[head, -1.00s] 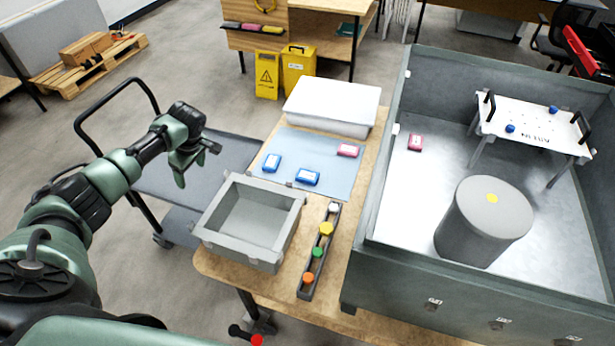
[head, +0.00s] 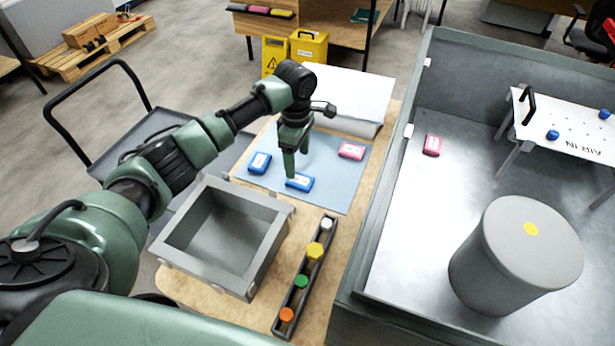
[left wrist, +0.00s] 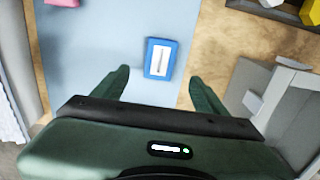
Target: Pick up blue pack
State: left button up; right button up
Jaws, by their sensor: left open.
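Two blue packs lie flat on the light blue mat (head: 335,192). The nearer blue pack (head: 299,183) is right below my left gripper (head: 294,172), and the other blue pack (head: 259,163) lies to its left. In the left wrist view one blue pack (left wrist: 160,58) with a white label sits between and just beyond the two fingertips (left wrist: 160,84). My left gripper is open and empty, pointing down, with its fingers apart. Whether it touches the pack cannot be told. My right gripper is not in view.
A pink pack (head: 351,151) lies on the mat to the right. A grey open bin (head: 180,225) and a rack (head: 291,309) with coloured caps stand in front. A white box (head: 350,90) is behind; the grey enclosure wall (head: 385,190) rises at right.

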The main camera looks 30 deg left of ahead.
aim_at(300, 179)
pick_arm(q)
jog(key=shift+w+d+f, duration=0.15)
jog(key=shift+f, duration=0.45)
jog(key=shift+s+f+p, duration=0.2)
jog(key=shift+f, duration=0.4)
jog(key=shift+s+f+p, duration=0.15)
jog(key=shift+f+p, duration=0.05)
jog(key=shift+f, duration=0.35)
jog(key=f, duration=0.3)
jog(key=shift+w+d+f, duration=0.1)
jog(key=shift+w+f, duration=0.15)
jog(key=shift+f, duration=0.35)
jog(key=c, duration=1.5)
jog(key=shift+o, duration=0.2)
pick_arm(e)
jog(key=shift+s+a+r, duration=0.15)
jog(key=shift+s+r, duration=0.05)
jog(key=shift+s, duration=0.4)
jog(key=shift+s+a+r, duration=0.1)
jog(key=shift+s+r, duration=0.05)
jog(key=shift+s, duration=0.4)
pick_arm(q)
jog(key=shift+r, duration=0.1)
